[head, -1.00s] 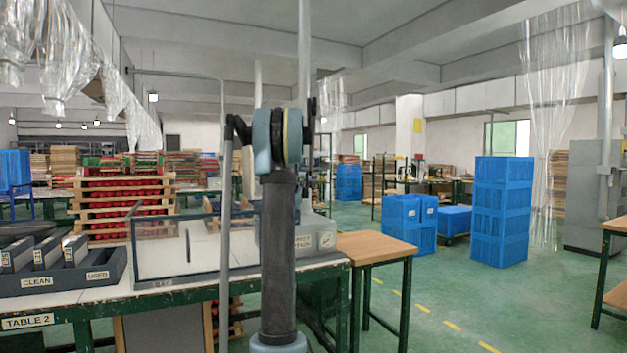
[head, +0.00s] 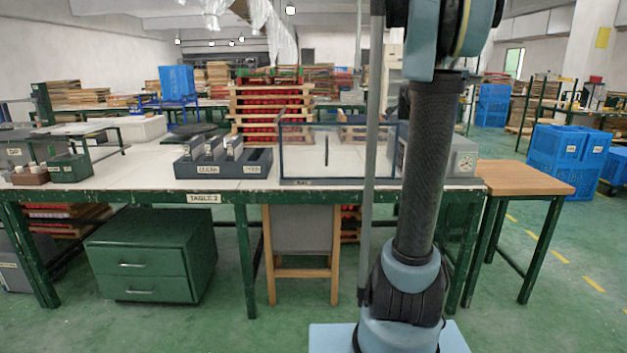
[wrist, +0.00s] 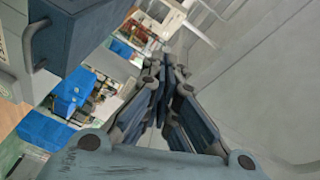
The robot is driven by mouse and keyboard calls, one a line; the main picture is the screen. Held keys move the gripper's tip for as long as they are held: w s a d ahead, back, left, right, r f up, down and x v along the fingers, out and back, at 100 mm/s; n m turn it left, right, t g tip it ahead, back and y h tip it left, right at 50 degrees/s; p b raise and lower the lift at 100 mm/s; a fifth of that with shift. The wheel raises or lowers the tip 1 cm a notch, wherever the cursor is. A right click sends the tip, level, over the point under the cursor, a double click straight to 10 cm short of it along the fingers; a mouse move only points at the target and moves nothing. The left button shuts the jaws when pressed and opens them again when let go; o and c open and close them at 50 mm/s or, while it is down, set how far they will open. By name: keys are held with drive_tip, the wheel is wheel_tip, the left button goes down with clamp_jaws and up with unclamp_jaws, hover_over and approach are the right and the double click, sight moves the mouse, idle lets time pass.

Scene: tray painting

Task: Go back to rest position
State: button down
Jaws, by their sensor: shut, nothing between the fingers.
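My gripper (wrist: 165,75) shows in the wrist view with its fingers together and nothing between them. It is out of the head view, where my arm rises vertically at right of centre, in front of the table. The long work table (head: 225,186), labelled TABLE 2, stands beyond the arm. On it is a dark rack (head: 222,168) with CLEAN and USED labels and several upright plates. To its right is a clear-walled, dark-framed booth (head: 330,182). A grey box (head: 463,158) stands at the table's right end, partly behind my arm.
A wooden-topped side table (head: 525,178) adjoins the right end. A green drawer cabinet (head: 150,255) and a wooden chair (head: 302,272) are below the table. Blue crates (head: 565,155) stand at the right. The green floor in front is clear.

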drive_tip(key=s+a+f+n+g+y, duration=0.3)
drive_tip(key=s+a+f+n, duration=0.2)
drive_tip(key=s+a+f, duration=0.4)
drive_tip(key=s+a+f+n+g+y, duration=0.3)
drive_tip(key=s+a+f+n, duration=0.35)
drive_tip(key=s+a, duration=0.4)
drive_tip(key=s+f+n+g, duration=0.1)
drive_tip(key=s+f+g, duration=0.2)
drive_tip(key=s+f, duration=0.4)
drive_tip(key=s+d+f+n+g+h, duration=0.1)
drive_tip(key=s+f+n+g, duration=0.1)
drive_tip(key=s+f, duration=0.5)
drive_tip(key=s+f+n+g+h, duration=0.1)
drive_tip(key=s+f, duration=0.6)
drive_tip(key=s, duration=1)
drive_tip(key=n+g, duration=0.1)
drive_tip(key=g, duration=0.1)
drive_tip(key=shift+d+f+g, duration=0.3)
drive_tip(key=shift+f+g, duration=0.1)
drive_tip(key=shift+w, duration=0.1)
drive_tip(key=shift+w+f, duration=0.2)
drive_tip(key=shift+w, duration=0.25)
drive_tip(key=c, duration=2.3)
unclamp_jaws()
